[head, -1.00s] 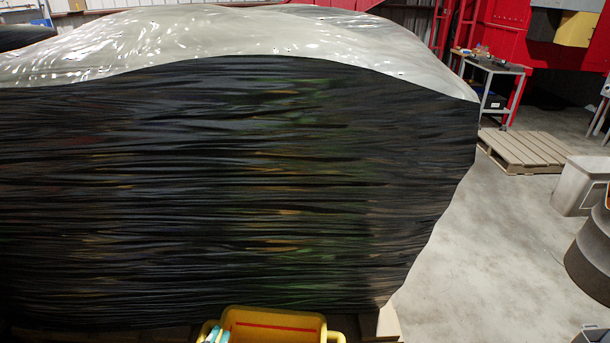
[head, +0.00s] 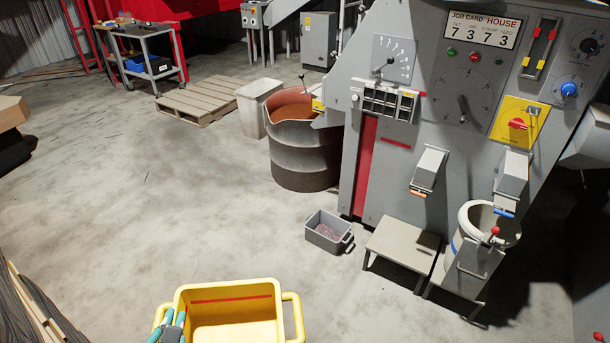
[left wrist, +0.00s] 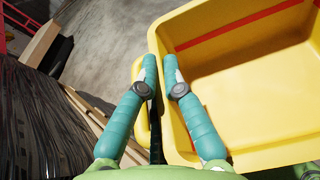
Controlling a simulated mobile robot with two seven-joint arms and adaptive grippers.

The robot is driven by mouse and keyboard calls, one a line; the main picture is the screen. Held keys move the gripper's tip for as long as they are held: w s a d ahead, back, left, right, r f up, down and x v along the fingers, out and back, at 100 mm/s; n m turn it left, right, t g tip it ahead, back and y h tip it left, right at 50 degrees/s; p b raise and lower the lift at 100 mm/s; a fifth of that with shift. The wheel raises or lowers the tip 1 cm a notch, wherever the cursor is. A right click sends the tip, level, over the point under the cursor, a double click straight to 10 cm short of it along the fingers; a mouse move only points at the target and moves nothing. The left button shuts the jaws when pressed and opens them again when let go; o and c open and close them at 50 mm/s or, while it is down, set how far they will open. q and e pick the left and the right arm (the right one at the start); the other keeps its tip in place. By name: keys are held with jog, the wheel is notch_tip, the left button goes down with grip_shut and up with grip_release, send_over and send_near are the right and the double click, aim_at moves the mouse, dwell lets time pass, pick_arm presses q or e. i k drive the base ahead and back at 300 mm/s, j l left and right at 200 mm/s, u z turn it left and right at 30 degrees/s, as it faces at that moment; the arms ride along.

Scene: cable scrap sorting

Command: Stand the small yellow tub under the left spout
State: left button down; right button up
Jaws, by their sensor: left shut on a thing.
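The yellow tub (head: 230,291) is at the bottom of the head view, open at the top, with a red line inside and side handles. My left gripper (head: 172,321), with teal fingers, is shut on its left side at the rim or handle. The left wrist view shows the fingers (left wrist: 162,68) against the tub wall (left wrist: 158,42); the exact pinch is partly hidden. The tub looks empty in its visible part. The left spout (head: 429,170), with an orange tip, is on the grey machine at right, above an empty low stand (head: 404,243). My right gripper is out of view.
A grey bucket (head: 468,250) stands under the right spout (head: 512,174). A small grey bin (head: 329,232) lies on the floor left of the low stand. A drum (head: 304,150) and pallet (head: 198,101) are farther back. The floor between tub and machine is mostly clear.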

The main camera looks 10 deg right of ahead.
aim_at(405, 240)
jog(key=i+l+z, duration=0.3)
jog(key=i+z, duration=0.15)
jog(key=i, duration=0.15)
jog(key=i+l+z, duration=0.1)
jog(key=i+z, duration=0.35)
jog(key=i, duration=0.15)
